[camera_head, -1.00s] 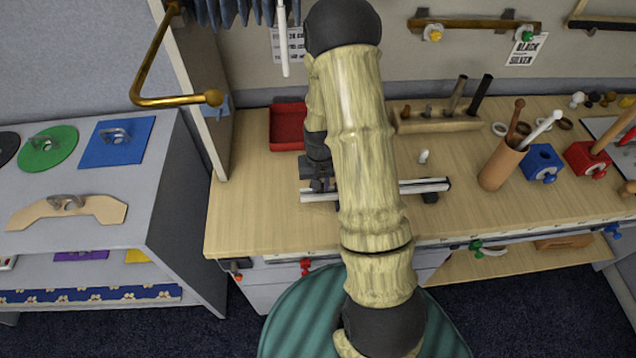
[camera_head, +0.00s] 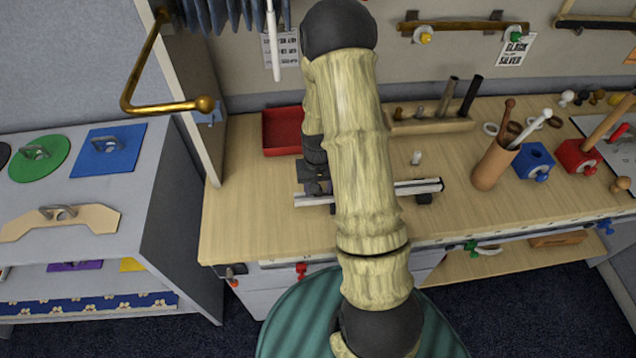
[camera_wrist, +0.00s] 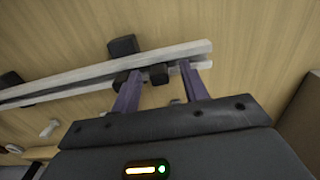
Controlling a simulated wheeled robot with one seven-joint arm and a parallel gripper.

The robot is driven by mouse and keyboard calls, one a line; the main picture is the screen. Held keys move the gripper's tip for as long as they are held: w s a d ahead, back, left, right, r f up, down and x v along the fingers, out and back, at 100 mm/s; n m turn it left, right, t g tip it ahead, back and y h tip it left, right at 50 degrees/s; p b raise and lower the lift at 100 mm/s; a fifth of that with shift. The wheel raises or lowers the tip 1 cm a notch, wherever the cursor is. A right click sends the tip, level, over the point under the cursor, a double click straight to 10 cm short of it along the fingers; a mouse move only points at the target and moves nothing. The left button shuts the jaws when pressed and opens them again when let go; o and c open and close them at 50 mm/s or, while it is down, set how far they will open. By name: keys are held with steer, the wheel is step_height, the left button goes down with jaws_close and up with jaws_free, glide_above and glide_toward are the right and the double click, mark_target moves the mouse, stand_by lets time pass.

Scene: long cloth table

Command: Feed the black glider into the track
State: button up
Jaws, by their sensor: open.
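The track (camera_head: 425,187) is a silver rail lying left to right on the wooden table, its middle hidden behind my arm in the head view. It crosses the wrist view (camera_wrist: 75,80) as a pale grooved bar. My gripper (camera_wrist: 162,82) is open, its two purple fingers reaching to the rail near one end. A small black piece, probably the black glider (camera_wrist: 159,73), shows between the fingers at the rail's edge. Whether it sits in the track or only beside it I cannot tell. In the head view my gripper (camera_head: 316,183) is at the track's left end, with the glider not distinguishable.
Black blocks, apparently track feet, show beside the rail (camera_wrist: 123,46). A red tray (camera_head: 282,131) is behind my gripper. A white peg (camera_head: 416,158) stands behind the track. A brown cup (camera_head: 493,166) and blue block (camera_head: 536,163) are to the right. The table's front left is clear.

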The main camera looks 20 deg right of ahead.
steer(key=shift+r, duration=0.15)
step_height(320, 180, up, 17)
steer(key=b, duration=0.2)
stand_by(0.3)
stand_by(0.8)
steer(key=s+a+n+t, duration=0.2)
steer(key=s+a+n, duration=0.1)
steer(key=s+a, duration=0.6)
steer(key=shift+s+n+t, duration=0.3)
steer(key=shift+s, duration=0.9)
